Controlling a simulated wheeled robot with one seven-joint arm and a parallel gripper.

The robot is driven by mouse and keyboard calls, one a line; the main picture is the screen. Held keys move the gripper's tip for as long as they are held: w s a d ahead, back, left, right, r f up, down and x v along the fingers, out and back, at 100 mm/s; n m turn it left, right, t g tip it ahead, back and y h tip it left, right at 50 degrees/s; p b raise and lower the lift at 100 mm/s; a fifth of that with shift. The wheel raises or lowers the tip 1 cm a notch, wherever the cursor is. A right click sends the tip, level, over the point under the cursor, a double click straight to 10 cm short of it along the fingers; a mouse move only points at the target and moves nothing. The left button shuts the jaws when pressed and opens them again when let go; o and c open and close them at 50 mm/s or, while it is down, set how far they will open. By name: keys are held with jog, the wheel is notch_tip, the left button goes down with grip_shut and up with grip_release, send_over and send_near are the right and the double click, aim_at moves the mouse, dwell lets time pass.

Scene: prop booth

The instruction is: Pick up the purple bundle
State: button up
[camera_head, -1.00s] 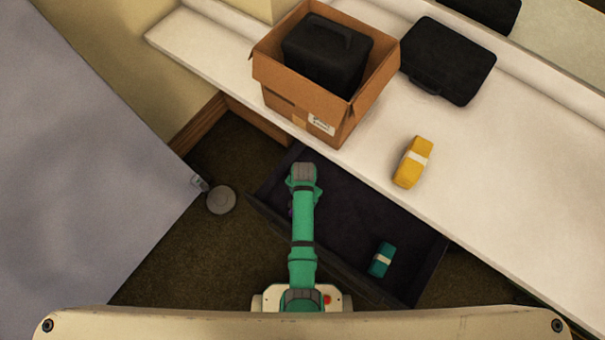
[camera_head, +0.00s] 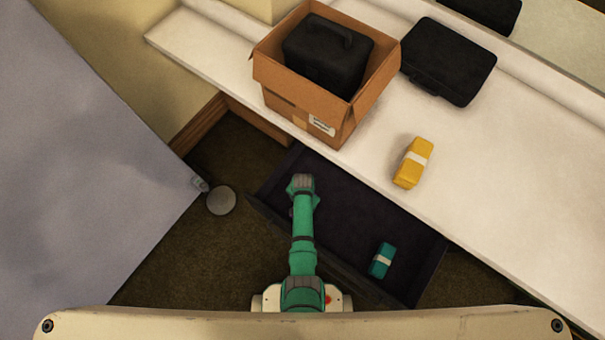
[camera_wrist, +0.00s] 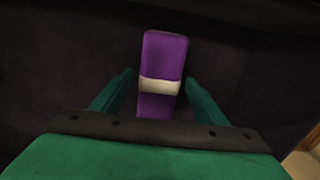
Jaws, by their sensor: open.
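The purple bundle (camera_wrist: 163,58) has a white band around its middle and lies on the dark drawer floor in the wrist view. My gripper (camera_wrist: 160,85) is open, with one green finger on each side of the bundle's lower half. The lower end of the bundle is hidden behind the gripper body. I cannot tell whether the fingers touch it. In the head view my green arm reaches into the open drawer (camera_head: 345,222) and covers most or all of the bundle.
A teal bundle (camera_head: 382,260) lies at the drawer's right end. A yellow bundle (camera_head: 412,163) lies on the white counter (camera_head: 480,190) above. A cardboard box (camera_head: 309,115) holding a black case (camera_head: 325,55) stands there, beside another black case (camera_head: 449,60). The drawer's middle is clear.

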jog(key=c, duration=1.3)
jog(key=shift+r, duration=0.1)
